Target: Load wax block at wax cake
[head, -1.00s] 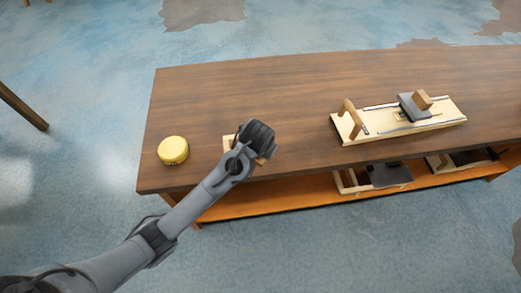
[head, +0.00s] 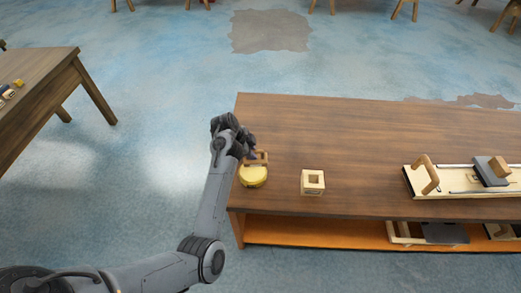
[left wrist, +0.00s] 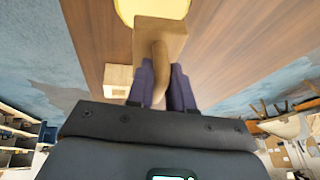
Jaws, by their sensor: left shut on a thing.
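The wax cake is a round yellow disc (head: 252,178) near the left end of the wooden table, and it also shows at the top of the left wrist view (left wrist: 125,9). My left gripper (head: 246,150) is shut on the handle of a wooden block (head: 262,158), apparently the wax block. In the left wrist view the fingers (left wrist: 167,88) grip its curved handle, and the flat block (left wrist: 175,40) overlaps the cake's near edge. I cannot tell whether block and cake touch. My right gripper is not in view.
A pale wooden holder with a square opening (head: 313,188) stands right of the cake. A long wooden jig (head: 465,190) with a handle and dark block lies further right on the table (head: 340,130). Another table (head: 35,85) stands at the left. The table behind the holder is clear.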

